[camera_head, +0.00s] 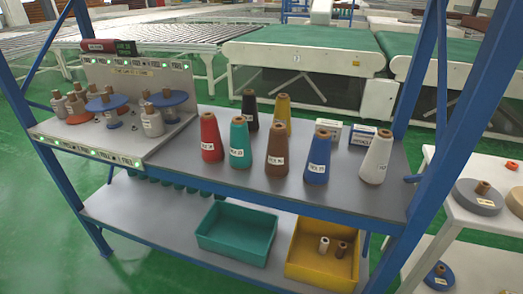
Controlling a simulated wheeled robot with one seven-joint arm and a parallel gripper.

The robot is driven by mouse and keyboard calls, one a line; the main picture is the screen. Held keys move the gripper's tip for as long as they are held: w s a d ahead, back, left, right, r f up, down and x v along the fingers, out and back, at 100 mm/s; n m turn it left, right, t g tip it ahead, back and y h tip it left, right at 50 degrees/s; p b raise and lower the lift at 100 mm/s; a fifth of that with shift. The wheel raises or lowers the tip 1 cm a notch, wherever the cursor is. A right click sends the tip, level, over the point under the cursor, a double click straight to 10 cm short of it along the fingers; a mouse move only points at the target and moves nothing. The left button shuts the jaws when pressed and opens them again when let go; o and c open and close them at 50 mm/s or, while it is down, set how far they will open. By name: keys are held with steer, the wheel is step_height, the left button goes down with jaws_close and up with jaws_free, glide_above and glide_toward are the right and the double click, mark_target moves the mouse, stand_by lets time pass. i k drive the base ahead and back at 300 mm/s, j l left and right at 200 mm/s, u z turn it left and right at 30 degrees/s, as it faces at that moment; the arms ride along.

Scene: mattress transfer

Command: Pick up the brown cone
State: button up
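The brown cone (277,150) stands upright on the grey upper shelf (240,182), in the front row of cones. It has a white label and a brown tip. The teal cone (240,143) is to its left and the blue cone (317,158) to its right. The yellow cone (282,112) stands just behind it and is partly hidden. My gripper does not show in this view.
A red cone (211,138), a black cone (250,110) and a white cone (376,158) share the shelf. Small boxes (361,135) lie at the back. Blue posts (478,85) frame the rack. Teal (236,230) and yellow (305,262) bins sit below.

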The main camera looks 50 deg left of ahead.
mark_target(277, 162)
steer(key=j+u, duration=0.1)
steer(key=u, duration=0.7)
steer(key=i+j+u, duration=0.1)
steer(key=u, duration=0.3)
steer(key=i+u, duration=0.1)
steer(key=u, duration=0.3)
